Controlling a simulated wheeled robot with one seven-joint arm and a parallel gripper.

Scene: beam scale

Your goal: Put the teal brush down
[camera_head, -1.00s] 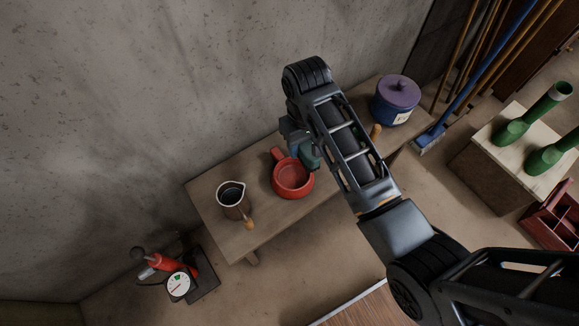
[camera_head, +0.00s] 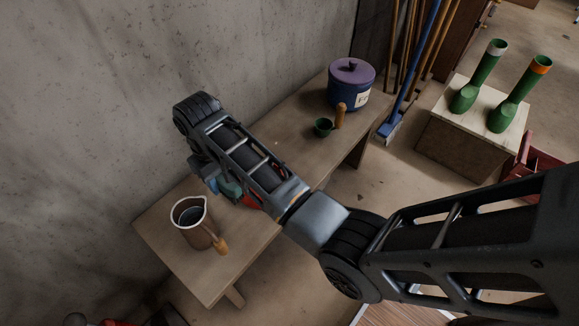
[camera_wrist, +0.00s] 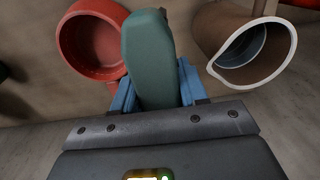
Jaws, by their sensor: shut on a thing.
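The teal brush (camera_wrist: 150,60) is between the blue fingers of my gripper (camera_wrist: 155,88) in the wrist view, and my gripper is shut on it. In the head view a bit of the teal brush (camera_head: 230,188) shows beside my gripper (camera_head: 209,184), mostly hidden under my arm. The brush is over the wooden bench (camera_head: 206,279). I cannot tell whether it touches anything below.
A red pot (camera_wrist: 92,42) lies left of the brush, mostly hidden in the head view. A brown pitcher (camera_head: 196,228) stands close on the other side.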

